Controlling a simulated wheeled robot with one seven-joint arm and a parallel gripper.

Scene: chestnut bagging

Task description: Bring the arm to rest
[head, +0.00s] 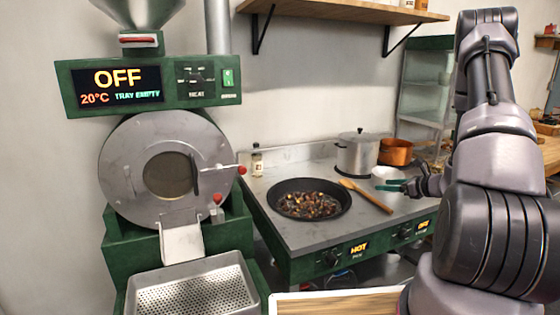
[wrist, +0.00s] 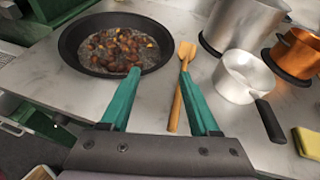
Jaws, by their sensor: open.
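My arm stands raised at the right of the head view. My gripper (head: 391,188) shows small there, its green fingers near the small white-looking pot on the stove. In the wrist view my gripper (wrist: 160,75) is open, its two green fingers apart with nothing held between them. The fingers point toward the black pan (wrist: 70,60) and the wooden spoon (wrist: 176,105). The spoon also shows in the head view (head: 370,197), lying on the stove top right of the pan. The pan (head: 275,205) holds several dark chestnuts (wrist: 120,48).
A steel pot (head: 357,155), a copper pot (head: 396,151) and a small saucepan (wrist: 240,80) stand on the stove. The stove display (head: 358,248) reads HOT. A roaster (head: 168,170) reading OFF stands left, above a perforated tray (head: 197,294). A shelf (head: 340,12) hangs above.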

